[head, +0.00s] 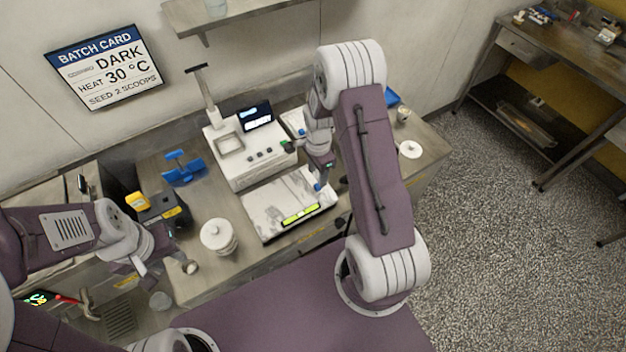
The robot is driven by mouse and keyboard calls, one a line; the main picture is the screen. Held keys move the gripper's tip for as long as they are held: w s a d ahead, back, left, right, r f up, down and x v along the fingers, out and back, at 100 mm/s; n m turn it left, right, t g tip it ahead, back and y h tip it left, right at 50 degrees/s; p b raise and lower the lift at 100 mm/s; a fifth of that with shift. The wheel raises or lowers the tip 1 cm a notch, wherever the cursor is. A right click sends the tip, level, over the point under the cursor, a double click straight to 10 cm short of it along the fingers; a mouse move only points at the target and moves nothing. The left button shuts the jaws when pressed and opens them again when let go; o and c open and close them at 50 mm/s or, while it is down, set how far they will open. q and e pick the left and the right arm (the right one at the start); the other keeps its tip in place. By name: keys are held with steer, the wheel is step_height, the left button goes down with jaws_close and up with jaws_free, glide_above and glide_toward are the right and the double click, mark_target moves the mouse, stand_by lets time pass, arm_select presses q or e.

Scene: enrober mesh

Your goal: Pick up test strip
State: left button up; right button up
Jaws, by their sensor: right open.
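A thin yellow-green strip with a dark border (300,214) lies near the front edge of a pale marbled slab (262,219); it may be the test strip, but the view is too small to be sure. My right gripper (316,180) points down above the slab's back right part, behind the strip and apart from it. It is open, with nothing visible in it. My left gripper (137,270) is low at the left, by the bench's front edge, far from the strip. Its fingers are too small to read.
A white machine with a lit display (255,117) stands behind the slab. A white lidded jar (218,237) stands left of the slab. A blue stand (183,168) and a black and yellow device (160,208) are further left. A white round item (410,150) lies right.

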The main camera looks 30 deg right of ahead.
mark_target(317, 185)
steer(key=shift+w+f, duration=0.15)
steer(key=shift+f, duration=0.35)
steer(key=shift+s+f+p, duration=0.5)
steer(key=shift+f+p, duration=0.35)
step_height(317, 185, down, 3)
steer(key=shift+r, duration=0.2)
steer(key=shift+w+f, duration=0.3)
steer(key=shift+f, duration=0.1)
steer(key=shift+s+r, duration=0.1)
steer(key=shift+s, duration=0.05)
jaws_close()
